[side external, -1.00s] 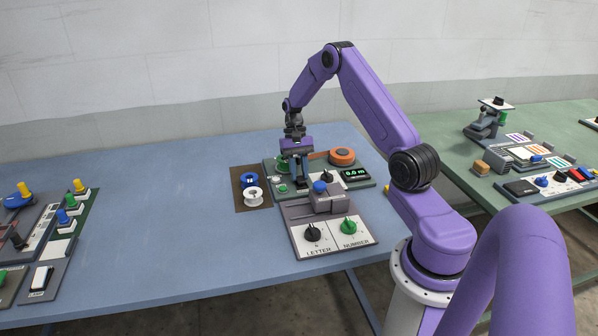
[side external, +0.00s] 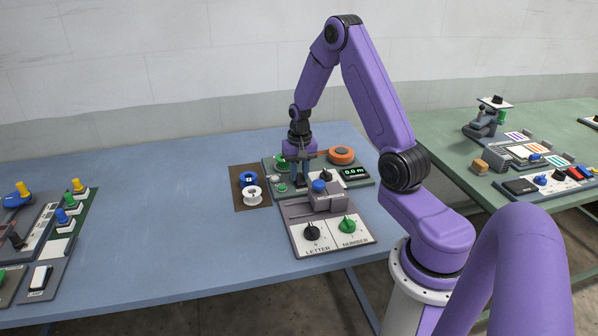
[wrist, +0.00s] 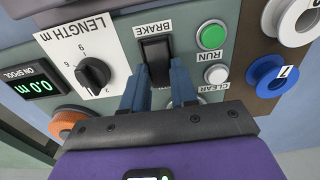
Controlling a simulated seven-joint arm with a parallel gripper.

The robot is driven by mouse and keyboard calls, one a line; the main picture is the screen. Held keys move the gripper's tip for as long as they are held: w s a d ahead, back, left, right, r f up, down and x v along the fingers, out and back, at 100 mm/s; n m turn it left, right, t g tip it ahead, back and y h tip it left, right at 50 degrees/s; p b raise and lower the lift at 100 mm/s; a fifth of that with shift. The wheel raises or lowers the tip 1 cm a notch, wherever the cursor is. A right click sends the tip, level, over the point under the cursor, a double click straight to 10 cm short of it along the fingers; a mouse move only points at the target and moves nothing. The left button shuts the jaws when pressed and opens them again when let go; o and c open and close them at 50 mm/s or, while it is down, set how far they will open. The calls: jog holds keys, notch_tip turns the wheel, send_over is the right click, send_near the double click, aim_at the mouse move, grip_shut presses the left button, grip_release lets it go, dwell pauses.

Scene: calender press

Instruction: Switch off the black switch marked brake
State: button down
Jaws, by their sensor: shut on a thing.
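The black brake switch (wrist: 156,50) is a rocker in a black frame on the grey-green panel, just below the BRAKE label (wrist: 153,28) in the wrist view. My gripper (wrist: 158,82) points down at the panel, its two blue-grey fingers on either side of the switch's near end. It is shut on the switch. Which way the rocker is tipped is hard to tell. In the side view my gripper (side external: 303,176) is low over the panel and its fingers hide the switch.
A green RUN button (wrist: 212,35) and a white CLEAR button (wrist: 216,77) sit close to the right. The black LENGTH knob (wrist: 93,73) is to the left. Blue (side external: 248,180) and white (side external: 252,194) spools stand beside the panel. A letter and number unit (side external: 333,236) is in front.

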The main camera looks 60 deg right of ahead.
aim_at(300, 180)
jog(key=c, duration=0.9)
grip_release()
jog(key=r, duration=1.7)
jog(key=shift+s+a+r, duration=0.2)
jog(key=shift+s+r, duration=0.05)
jog(key=shift+a, duration=0.15)
